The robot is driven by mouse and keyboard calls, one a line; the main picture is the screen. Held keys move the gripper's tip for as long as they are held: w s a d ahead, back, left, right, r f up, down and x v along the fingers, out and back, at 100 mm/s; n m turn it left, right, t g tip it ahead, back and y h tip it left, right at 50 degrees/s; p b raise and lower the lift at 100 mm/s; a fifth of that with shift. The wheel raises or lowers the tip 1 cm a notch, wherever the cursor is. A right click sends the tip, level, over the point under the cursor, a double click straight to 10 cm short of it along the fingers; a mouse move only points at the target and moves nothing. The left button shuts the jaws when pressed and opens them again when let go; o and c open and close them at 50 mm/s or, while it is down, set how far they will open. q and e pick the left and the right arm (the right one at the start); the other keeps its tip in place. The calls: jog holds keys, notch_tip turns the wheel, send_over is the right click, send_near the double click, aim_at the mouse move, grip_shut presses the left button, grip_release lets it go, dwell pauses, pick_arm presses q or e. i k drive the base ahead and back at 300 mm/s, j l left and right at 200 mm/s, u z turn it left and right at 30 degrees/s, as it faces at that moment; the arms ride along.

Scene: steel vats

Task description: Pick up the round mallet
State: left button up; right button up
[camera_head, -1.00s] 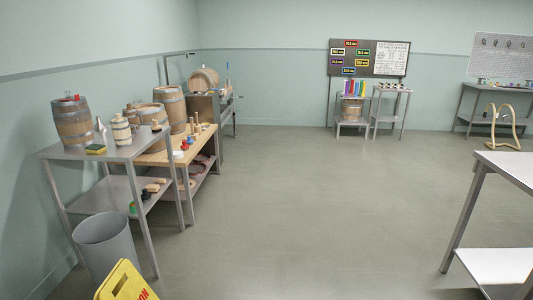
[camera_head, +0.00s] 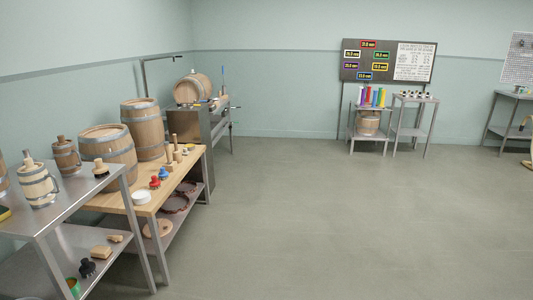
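Several small wooden tools (camera_head: 176,154) stand on the wooden-topped table (camera_head: 138,192) at left, in front of a big upright barrel (camera_head: 143,128). One has a tall upright handle. They are too small to tell which, if any, is the round mallet. Neither of my grippers shows in the head view.
More barrels (camera_head: 108,150) stand on the table. Red and blue knobbed items (camera_head: 160,178) and a white ring (camera_head: 141,197) lie near its front edge. A steel table (camera_head: 82,196) with mugs stands nearer. A steel bench with a lying barrel (camera_head: 192,87) is behind. Open floor (camera_head: 300,220) lies right.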

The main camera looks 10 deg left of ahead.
aim_at(178, 154)
jog(key=i+u, duration=0.1)
jog(key=i, duration=0.6)
jog(key=i+l+u, duration=0.1)
jog(key=i, duration=0.6)
jog(key=i+l+u, duration=0.1)
jog(key=i, duration=0.6)
jog(key=i+j+u, duration=0.1)
jog(key=i+u, duration=0.15)
jog(key=i, duration=0.85)
jog(key=i+l+u, duration=0.15)
jog(key=i+u, duration=0.15)
jog(key=i, duration=0.8)
